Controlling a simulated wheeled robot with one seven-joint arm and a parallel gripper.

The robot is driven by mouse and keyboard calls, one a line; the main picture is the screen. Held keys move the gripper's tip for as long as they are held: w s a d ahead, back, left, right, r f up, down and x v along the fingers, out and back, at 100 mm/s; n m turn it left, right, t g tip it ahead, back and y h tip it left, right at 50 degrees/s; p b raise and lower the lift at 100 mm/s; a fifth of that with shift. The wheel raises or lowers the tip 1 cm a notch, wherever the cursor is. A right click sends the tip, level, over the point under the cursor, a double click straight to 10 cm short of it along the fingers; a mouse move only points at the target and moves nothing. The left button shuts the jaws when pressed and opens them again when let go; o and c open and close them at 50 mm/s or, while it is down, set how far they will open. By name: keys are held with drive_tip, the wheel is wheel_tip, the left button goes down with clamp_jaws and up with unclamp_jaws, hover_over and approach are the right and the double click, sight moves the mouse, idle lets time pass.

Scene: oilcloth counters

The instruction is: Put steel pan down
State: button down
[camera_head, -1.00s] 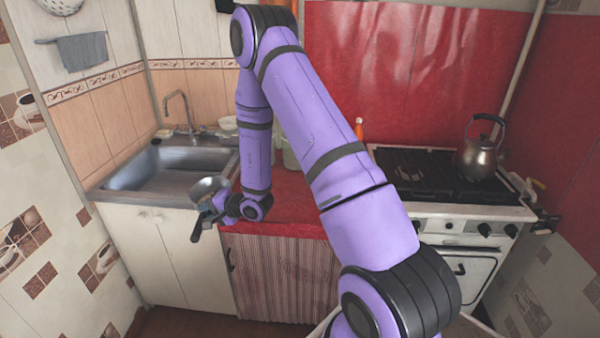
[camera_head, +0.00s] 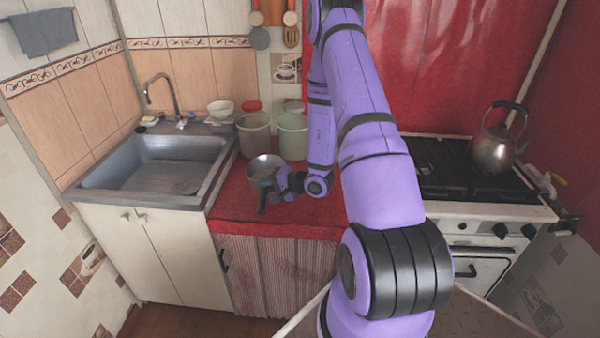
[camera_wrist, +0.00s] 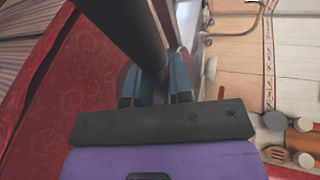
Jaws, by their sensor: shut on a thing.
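The steel pan (camera_head: 265,165) is at the red oilcloth counter (camera_head: 235,203), between the sink and my forearm. Its open top faces up, and its dark handle (camera_head: 262,206) points toward the front edge. My gripper (camera_head: 272,184) is shut on the handle. In the wrist view the black handle (camera_wrist: 125,28) runs between the two blue-grey fingers of my gripper (camera_wrist: 153,90). The handle and my gripper hide most of the pan there. I cannot tell whether the pan's base touches the counter.
Two jars, one beige (camera_head: 254,137) and one pale green (camera_head: 292,142), stand behind the pan. The metal sink (camera_head: 165,165) is to the left, with a white bowl (camera_head: 221,109) behind. A stove (camera_head: 465,205) with a kettle (camera_head: 493,148) is right. The front counter strip looks clear.

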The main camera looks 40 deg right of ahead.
drive_tip(key=s+d+f+m+h, duration=0.1)
drive_tip(key=s+d, duration=0.4)
drive_tip(key=s, duration=0.7)
drive_tip(key=s+d+m, duration=0.1)
drive_tip(key=s+d, duration=0.5)
drive_tip(key=s, duration=0.5)
drive_tip(key=shift+t, duration=0.3)
drive_tip(key=shift+w+d+f, duration=0.85)
drive_tip(key=shift+w+d, duration=0.55)
drive_tip(key=shift+w, duration=0.7)
drive_tip(key=shift+w+d+f, duration=0.9)
drive_tip(key=shift+w+d, duration=0.55)
drive_tip(key=shift+w, duration=0.65)
drive_tip(key=shift+w+d+f, duration=0.85)
drive_tip(key=shift+w+d, duration=0.55)
drive_tip(key=shift+w, duration=0.7)
drive_tip(key=c, duration=1)
unclamp_jaws()
drive_tip(key=shift+f, duration=0.1)
